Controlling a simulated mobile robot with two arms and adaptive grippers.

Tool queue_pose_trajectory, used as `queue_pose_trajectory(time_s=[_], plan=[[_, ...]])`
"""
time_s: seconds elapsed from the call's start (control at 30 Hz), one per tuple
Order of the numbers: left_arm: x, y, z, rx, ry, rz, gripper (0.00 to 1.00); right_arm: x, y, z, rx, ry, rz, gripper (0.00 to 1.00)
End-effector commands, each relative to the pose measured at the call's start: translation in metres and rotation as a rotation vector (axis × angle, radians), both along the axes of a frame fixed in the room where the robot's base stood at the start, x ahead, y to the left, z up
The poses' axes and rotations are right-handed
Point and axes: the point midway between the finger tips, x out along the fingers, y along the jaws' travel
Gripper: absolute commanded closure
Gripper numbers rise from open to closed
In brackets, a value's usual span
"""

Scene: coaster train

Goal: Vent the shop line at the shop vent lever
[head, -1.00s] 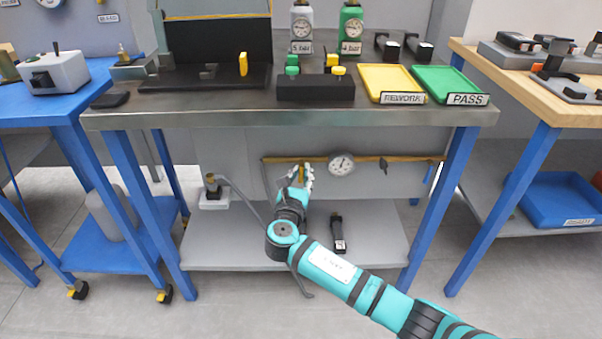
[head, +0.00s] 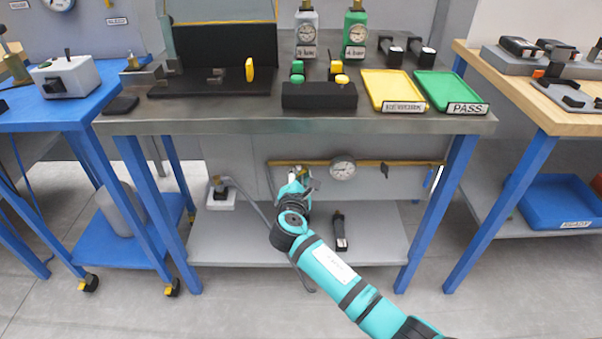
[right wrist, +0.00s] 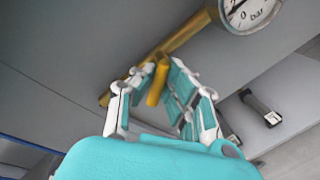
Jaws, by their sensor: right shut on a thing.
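A yellow lever (right wrist: 158,82) hangs at the left part of the brass pipe (head: 400,164) under the steel table. My right gripper (head: 298,182) reaches in below the tabletop and is shut on this lever. In the right wrist view its fingers (right wrist: 160,90) stand on both sides of the lever. In the head view the gripper hides most of the lever. A round gauge (head: 343,168) sits on the pipe to the right of the gripper; it also shows in the right wrist view (right wrist: 250,10), marked bar. My left gripper is out of view.
The steel tabletop edge (head: 300,126) runs above my right arm. A lower grey shelf (head: 370,240) lies beneath, with a black handled tool (head: 340,232) and a white-based fitting (head: 220,195). A dark valve handle (head: 384,171) sits farther right on the pipe.

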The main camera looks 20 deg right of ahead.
Motion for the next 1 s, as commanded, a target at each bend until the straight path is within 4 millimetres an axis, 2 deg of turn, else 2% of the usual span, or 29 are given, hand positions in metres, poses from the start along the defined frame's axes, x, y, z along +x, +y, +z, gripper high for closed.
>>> queue_pose_trajectory(time_s=[0.2, 0.5, 1.0], plan=[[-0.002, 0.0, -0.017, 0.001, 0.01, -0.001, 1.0, 0.0, 0.002, 0.004, 0.2, -0.056, 0.001, 1.0], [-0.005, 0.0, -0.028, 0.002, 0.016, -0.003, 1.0, 0.0, 0.003, 0.007, 0.426, -0.122, 0.001, 1.0], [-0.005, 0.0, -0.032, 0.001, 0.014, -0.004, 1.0, 0.0, 0.002, 0.01, 0.591, -0.169, 0.0, 1.0]])
